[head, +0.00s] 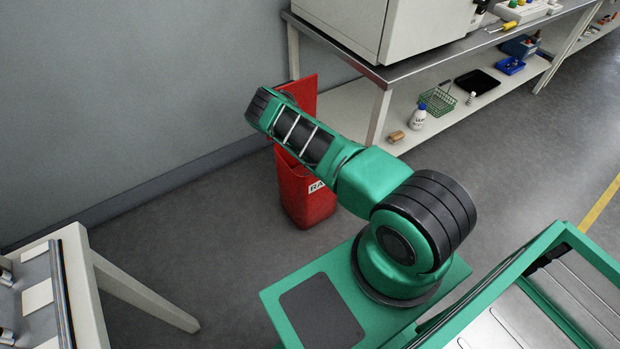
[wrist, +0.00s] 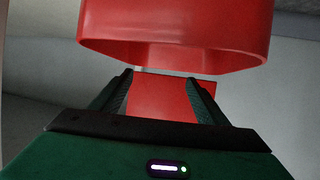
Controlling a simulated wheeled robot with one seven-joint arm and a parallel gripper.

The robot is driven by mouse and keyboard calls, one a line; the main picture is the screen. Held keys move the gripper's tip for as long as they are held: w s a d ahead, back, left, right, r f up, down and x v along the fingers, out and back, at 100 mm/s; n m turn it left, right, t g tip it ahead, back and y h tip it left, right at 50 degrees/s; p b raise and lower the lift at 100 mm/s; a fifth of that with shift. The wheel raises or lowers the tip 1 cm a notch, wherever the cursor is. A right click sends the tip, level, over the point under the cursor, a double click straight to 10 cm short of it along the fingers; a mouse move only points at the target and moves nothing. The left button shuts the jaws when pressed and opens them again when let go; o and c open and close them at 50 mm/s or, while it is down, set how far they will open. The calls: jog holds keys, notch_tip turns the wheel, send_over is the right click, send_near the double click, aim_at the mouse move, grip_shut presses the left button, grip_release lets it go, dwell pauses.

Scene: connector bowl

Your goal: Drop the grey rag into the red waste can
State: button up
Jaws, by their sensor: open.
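The red waste can (head: 305,200) stands on the floor in the head view, between the wall and the steel bench. Its front carries a white label, partly covered by my arm. A red panel rises behind the arm at its back. My arm reaches over the can and hides its opening. In the wrist view, a large red part of the can (wrist: 175,30) fills the top, and more red shows between the fingers. My gripper (wrist: 161,92) is open, with no rag seen between its fingers. The fingers are hidden in the head view. The grey rag is not visible in either view.
A steel bench (head: 360,65) with a lower shelf stands right of the can. The shelf holds a green wire basket (head: 437,101), a white bottle (head: 418,117) and a brown item (head: 396,136). A white-legged table (head: 140,290) is at lower left. Floor between is clear.

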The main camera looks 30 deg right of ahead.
jog(key=shift+v, duration=1.55)
jog(key=shift+w+r, duration=0.15)
